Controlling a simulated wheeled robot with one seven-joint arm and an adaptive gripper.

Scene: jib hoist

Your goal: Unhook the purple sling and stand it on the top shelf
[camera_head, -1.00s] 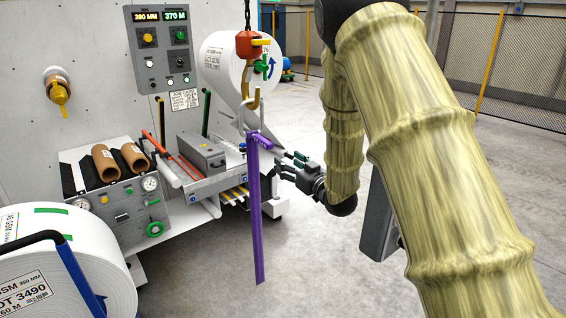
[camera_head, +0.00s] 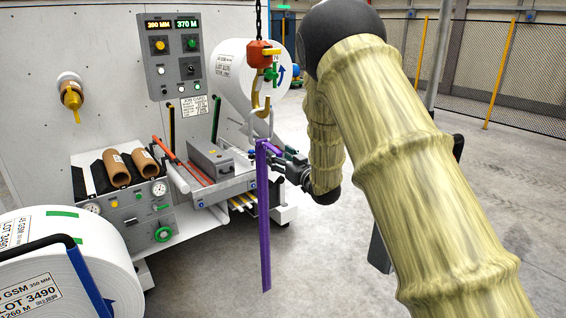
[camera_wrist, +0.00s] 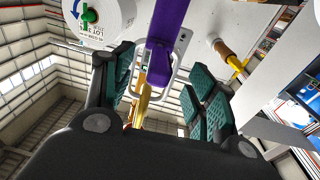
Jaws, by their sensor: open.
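The purple sling (camera_head: 263,215) hangs straight down. Its pale metal link (camera_head: 251,127) sits in the yellow hook (camera_head: 260,106) under the orange hoist block (camera_head: 260,54). My gripper (camera_head: 283,157) is just right of the sling's upper end, close to it. In the wrist view my gripper (camera_wrist: 162,76) is open, its green-padded fingers on either side of the sling (camera_wrist: 162,45) and link. I see no finger clearly touching the sling. Part of the hook (camera_wrist: 142,107) shows between the fingers. I cannot make out the top shelf clearly.
A large white roll (camera_head: 232,75) is right behind the hoist block. The machine with two brown cores (camera_head: 118,168) stands at left behind the sling. Another white roll (camera_head: 62,235) is at front left.

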